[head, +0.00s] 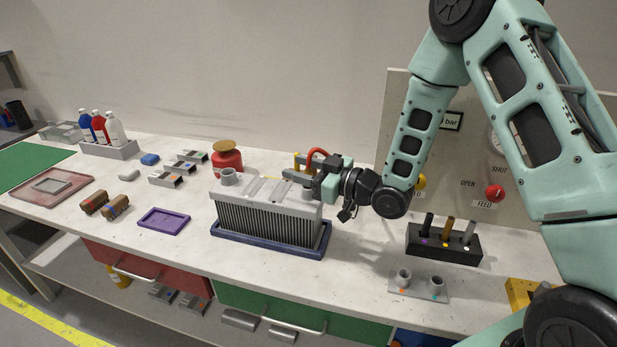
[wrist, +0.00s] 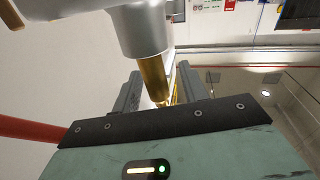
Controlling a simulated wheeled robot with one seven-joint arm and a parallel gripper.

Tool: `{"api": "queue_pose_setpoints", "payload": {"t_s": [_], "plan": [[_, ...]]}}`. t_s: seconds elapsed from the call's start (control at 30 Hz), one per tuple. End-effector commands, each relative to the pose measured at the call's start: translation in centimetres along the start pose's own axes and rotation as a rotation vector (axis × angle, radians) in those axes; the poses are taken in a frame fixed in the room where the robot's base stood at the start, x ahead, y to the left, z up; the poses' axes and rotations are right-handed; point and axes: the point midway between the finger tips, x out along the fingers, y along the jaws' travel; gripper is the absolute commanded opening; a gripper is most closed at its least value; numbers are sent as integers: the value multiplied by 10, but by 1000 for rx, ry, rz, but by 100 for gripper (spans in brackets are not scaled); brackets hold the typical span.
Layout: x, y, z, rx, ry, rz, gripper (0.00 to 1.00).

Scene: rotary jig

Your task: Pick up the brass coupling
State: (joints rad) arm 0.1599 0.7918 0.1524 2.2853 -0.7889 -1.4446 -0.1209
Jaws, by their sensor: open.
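A brass-coloured cylinder, which looks like the brass coupling (wrist: 153,76), extends from the end of a grey fitting (wrist: 140,28) in the wrist view. It shows between the two fingers of my gripper (wrist: 160,88). I cannot tell whether either finger touches it. In the head view my gripper (head: 290,174) is above the right end of the grey finned radiator (head: 268,222), with its fingers pointing left. A small yellow-brass part (head: 297,159) shows by the fingers there, mostly hidden. My gripper is open.
The radiator stands in a dark blue tray (head: 230,240). A red canister (head: 228,160) with a brass-coloured top is behind it. A red hose (head: 316,152) arches by my gripper. A black block (head: 420,240) with pegs stands right.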

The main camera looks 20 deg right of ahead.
Motion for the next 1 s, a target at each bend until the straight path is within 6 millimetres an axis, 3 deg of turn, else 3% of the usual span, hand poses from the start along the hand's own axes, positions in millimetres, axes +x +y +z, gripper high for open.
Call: {"api": "queue_pose_setpoints", "payload": {"t_s": [0.13, 0.3, 0.73, 1.0], "plan": [[0, 0, 0, 0, 0, 0, 43], [0, 0, 0, 0, 0, 0, 0], [0, 1, -4, -2, 1, 1, 0], [0, 4, -30, -6, 4, 1, 0]]}}
